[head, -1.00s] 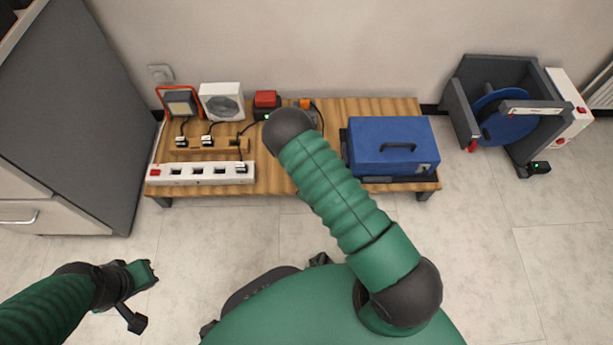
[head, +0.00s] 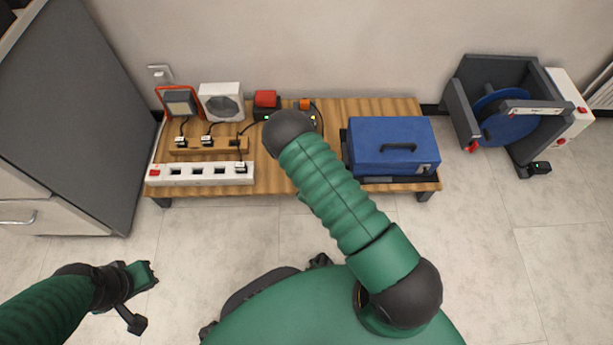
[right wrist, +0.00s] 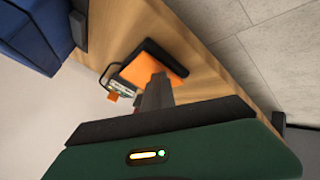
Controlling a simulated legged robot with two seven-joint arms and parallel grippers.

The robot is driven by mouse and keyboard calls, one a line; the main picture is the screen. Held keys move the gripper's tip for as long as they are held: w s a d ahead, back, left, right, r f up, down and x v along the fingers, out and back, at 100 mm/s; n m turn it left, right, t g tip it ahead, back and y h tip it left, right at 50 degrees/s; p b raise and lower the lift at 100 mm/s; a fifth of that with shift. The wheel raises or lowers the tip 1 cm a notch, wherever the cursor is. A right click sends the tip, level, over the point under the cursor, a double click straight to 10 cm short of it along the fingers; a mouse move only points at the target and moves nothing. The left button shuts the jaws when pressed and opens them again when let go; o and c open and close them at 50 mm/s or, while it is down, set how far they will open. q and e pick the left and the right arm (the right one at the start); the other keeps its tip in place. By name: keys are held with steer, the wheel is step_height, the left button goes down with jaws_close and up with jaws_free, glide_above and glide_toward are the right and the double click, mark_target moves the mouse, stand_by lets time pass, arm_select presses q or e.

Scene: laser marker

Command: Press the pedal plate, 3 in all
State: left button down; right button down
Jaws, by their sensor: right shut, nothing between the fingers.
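The pedal plate is an orange plate (right wrist: 172,66) on a dark base, on the wooden bench in the right wrist view. My right gripper (right wrist: 157,80) is shut and empty, its fingertips overlapping the near side of the plate in that view. I cannot tell whether they touch it or are just above it. In the head view my right arm hides the plate and the right gripper. My left gripper (head: 149,274) is over the floor at lower left, away from the bench, too small to judge its jaws.
The blue case (head: 396,146) stands right of my right arm on the bench (head: 375,106). A white power strip (head: 205,173), a work lamp (head: 180,105), a white fan box (head: 222,101) and a red-topped box (head: 265,104) are to the left. A cable reel (head: 503,118) stands on the floor at right.

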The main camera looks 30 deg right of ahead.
steer(key=shift+r+p, duration=1.3)
step_height(320, 180, up, 5)
steer(key=p, duration=0.4)
steer(key=shift+p, duration=0.35)
stand_by(1.8)
